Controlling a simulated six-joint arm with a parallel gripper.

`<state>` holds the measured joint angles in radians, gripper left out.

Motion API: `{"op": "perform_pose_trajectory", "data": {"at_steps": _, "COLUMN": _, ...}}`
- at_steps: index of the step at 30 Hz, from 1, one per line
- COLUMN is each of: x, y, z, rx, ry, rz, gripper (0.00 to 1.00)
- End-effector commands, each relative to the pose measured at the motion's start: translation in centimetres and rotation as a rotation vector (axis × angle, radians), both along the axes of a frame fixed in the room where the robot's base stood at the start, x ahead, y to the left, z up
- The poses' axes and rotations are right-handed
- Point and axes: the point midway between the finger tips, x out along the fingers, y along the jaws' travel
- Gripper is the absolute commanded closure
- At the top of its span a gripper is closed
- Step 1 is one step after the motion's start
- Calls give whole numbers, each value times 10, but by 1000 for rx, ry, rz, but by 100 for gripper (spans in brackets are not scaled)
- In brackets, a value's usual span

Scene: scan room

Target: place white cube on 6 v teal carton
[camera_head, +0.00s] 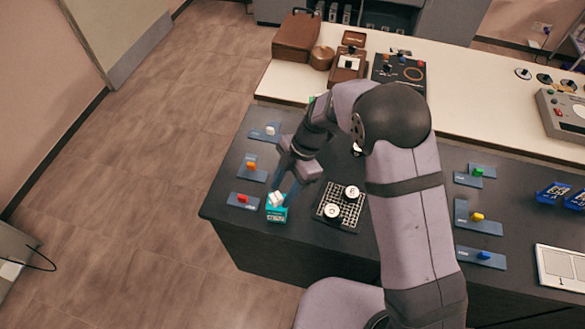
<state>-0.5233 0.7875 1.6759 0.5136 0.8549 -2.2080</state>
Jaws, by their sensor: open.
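The teal carton (277,214) stands near the front left edge of the dark table, with dark print on its front. The white cube (276,199) shows at the carton's top, slightly tilted in the picture, and appears to rest on it. My gripper (284,191) points down right at the cube, its bluish fingers open. One finger is close to the cube's right side; whether they touch is too small to tell. My arm hides part of the table behind.
The table's left edge is near.

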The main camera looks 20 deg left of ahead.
Motion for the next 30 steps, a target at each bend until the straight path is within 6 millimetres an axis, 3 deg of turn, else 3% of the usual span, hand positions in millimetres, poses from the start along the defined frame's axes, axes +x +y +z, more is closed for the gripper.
{"op": "perform_pose_trajectory", "data": {"at_steps": 18, "x": 28, "y": -27, "z": 89, "rx": 1, "ry": -4, "rz": -2, "gripper": 59}}
{"op": "perform_pose_trajectory", "data": {"at_steps": 30, "x": 31, "y": -32, "z": 105, "rx": -1, "ry": 0, "rz": -1, "gripper": 59}}
